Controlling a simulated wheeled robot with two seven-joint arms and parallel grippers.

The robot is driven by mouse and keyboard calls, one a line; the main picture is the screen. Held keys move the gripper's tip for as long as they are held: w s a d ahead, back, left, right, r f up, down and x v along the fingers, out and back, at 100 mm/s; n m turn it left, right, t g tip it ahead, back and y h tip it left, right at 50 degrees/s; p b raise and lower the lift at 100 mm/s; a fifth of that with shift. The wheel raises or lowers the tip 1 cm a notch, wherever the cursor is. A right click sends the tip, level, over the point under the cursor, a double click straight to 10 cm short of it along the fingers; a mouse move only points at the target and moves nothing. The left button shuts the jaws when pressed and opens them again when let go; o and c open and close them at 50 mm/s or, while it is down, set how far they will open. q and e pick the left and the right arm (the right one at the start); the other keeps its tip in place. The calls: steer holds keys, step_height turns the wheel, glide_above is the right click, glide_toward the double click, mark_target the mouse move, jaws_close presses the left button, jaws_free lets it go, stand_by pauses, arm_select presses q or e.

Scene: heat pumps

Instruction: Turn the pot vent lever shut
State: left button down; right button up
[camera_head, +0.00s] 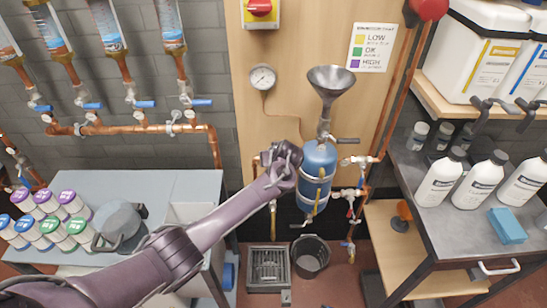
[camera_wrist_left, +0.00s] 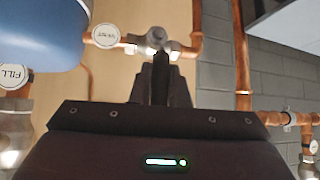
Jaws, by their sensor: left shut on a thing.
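The blue pot (camera_head: 318,172) hangs upright on the wooden panel under a grey funnel (camera_head: 331,82). My left gripper (camera_head: 285,160) is at the pot's left side, covering the vent valve there. In the left wrist view, which looks inverted, the round VENT tag (camera_wrist_left: 106,36) hangs beside the vent valve (camera_wrist_left: 156,40) on a copper pipe. My left gripper (camera_wrist_left: 160,82) is shut on the dark vent lever (camera_wrist_left: 160,62) just below that valve. The lever's exact angle is hard to tell. The pot (camera_wrist_left: 40,35) also shows there. My right gripper is not in view.
A dark lever (camera_head: 347,141) sits under the funnel, and copper pipes with valves (camera_head: 350,195) run right of the pot. A bucket (camera_head: 310,257) and a floor drain (camera_head: 268,268) lie below. A grey table (camera_head: 150,185) stands left, and a bench with white bottles (camera_head: 440,180) stands right.

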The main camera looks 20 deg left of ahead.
arm_select(q)
steer(key=shift+f, duration=0.1)
steer(key=c, duration=1.4)
jaws_free()
steer(key=shift+s+d+r, duration=0.2)
steer(key=shift+s+r, duration=0.05)
steer(key=shift+r, duration=0.15)
steer(key=v, duration=0.6)
steer(key=shift+s+d+r, duration=0.15)
steer(key=shift+s+r, duration=0.1)
